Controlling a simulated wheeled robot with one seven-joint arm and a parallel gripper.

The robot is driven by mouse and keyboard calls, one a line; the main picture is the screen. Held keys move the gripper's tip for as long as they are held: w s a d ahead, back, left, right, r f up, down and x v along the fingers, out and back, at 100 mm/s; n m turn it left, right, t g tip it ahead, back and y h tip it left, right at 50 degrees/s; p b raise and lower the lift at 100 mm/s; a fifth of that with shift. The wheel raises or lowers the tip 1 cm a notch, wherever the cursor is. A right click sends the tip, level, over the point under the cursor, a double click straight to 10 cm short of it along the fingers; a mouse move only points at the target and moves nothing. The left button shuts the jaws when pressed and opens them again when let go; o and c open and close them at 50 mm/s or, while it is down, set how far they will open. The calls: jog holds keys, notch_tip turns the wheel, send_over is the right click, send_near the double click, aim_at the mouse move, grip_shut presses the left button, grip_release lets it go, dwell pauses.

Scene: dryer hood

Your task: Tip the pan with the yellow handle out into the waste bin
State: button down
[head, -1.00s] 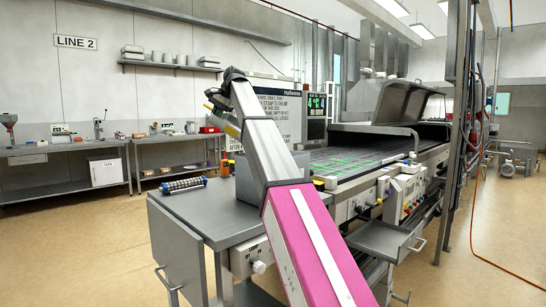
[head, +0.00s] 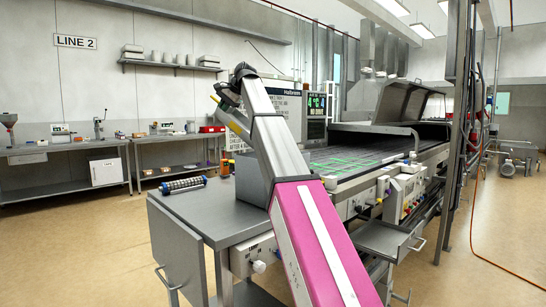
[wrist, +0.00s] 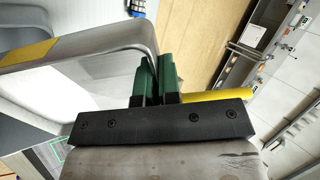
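In the wrist view the pan is a pale metal tray with a rounded rim (wrist: 105,42) and a yellow patch at the upper left. A yellow handle bar (wrist: 215,95) shows to the right of the fingers. My gripper (wrist: 157,78) has two green fingers close together at the pan's edge, and it looks shut on the pan; the exact contact is hidden by the fingers. In the head view my arm's far end is raised above the bench, with some yellow below it; the pan is mostly hidden there. I cannot pick out the waste bin with certainty.
A steel bench (head: 215,215) stands in front, with a dark roller (head: 183,184) on it. The dryer with its raised hood (head: 385,105) and belt lies to the right. Side tables line the back wall; a white box (head: 105,170) sits under one. The floor at left is clear.

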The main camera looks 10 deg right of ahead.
jog(key=shift+s+d+r+y, duration=0.3)
jog(key=shift+s+d+y, duration=0.15)
jog(key=shift+d, duration=0.25)
jog(key=shift+d+r+t, duration=0.1)
jog(key=shift+d+t, duration=0.15)
jog(key=shift+t, duration=0.05)
jog(key=shift+s+d+y, duration=0.1)
jog(key=shift+y, duration=0.15)
jog(key=shift+s+d+r, duration=0.1)
jog(key=shift+r, duration=0.1)
jog(key=shift+s+d+r+t+y, duration=0.25)
jog(key=shift+d+r+y, duration=0.15)
jog(key=shift+d+r, duration=0.1)
jog(key=shift+s+d+r+t+y, duration=0.15)
jog(key=shift+s+d+r+y, duration=0.05)
jog(key=shift+d+r+y, duration=0.25)
jog(key=shift+s+d+r+y, duration=0.2)
jog(key=shift+d+r+y, duration=0.1)
jog(key=shift+d, duration=0.1)
jog(key=shift+s+d+r+y, duration=0.15)
jog(key=shift+d+r, duration=0.15)
jog(key=shift+d, duration=0.1)
jog(key=shift+s+d+r+t+y+p, duration=0.2)
jog(key=shift+d+r+t+y+p, duration=0.1)
jog(key=shift+d+t+p, duration=0.1)
